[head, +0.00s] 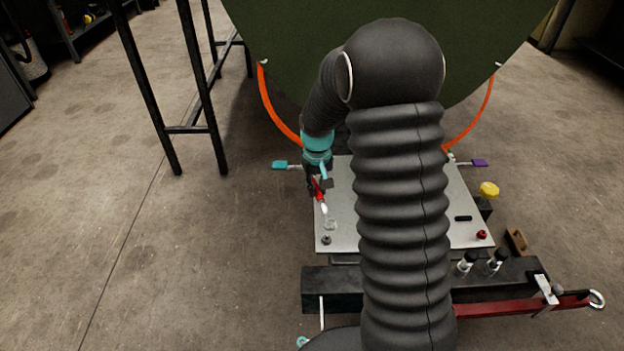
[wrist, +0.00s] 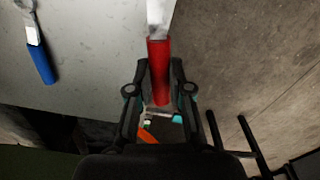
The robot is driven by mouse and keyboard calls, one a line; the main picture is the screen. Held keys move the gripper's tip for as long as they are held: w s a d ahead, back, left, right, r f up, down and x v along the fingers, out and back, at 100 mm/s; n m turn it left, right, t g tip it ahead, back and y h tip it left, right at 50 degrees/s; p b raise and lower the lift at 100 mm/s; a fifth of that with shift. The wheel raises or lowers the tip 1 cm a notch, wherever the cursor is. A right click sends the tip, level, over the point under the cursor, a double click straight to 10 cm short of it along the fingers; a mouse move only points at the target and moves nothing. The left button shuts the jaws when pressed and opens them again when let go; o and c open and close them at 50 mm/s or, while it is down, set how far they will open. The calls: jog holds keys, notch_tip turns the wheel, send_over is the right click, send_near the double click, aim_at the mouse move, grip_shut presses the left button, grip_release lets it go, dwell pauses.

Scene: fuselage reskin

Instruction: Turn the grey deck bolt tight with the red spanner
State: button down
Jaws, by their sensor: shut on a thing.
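The red spanner (head: 318,190) has a red handle and a pale metal shaft. My gripper (head: 319,184) is shut on its handle above the left part of the pale deck plate (head: 345,205). In the wrist view my gripper (wrist: 157,68) has one finger on each side of the red handle (wrist: 160,62), and the shaft runs off the top edge. In the head view the spanner's pale end points down toward the plate's near left corner. The small grey deck bolt (head: 326,240) stands there, just nearer than that end. The two look apart, but height is hard to judge.
A blue-handled spanner (wrist: 40,62) lies on the plate in the wrist view. A yellow knob (head: 489,189) and a red knob (head: 482,235) are at the right. A black beam (head: 330,284) crosses in front. A dark stand (head: 200,80) is at left. My arm hides the plate's middle.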

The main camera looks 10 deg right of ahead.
jog(key=shift+a+r, duration=0.35)
jog(key=shift+a, duration=0.15)
jog(key=shift+s, duration=0.15)
jog(key=shift+f+b, duration=1.55)
jog(key=shift+f, duration=1)
jog(key=shift+f+b, duration=0.5)
jog(key=shift+f, duration=0.45)
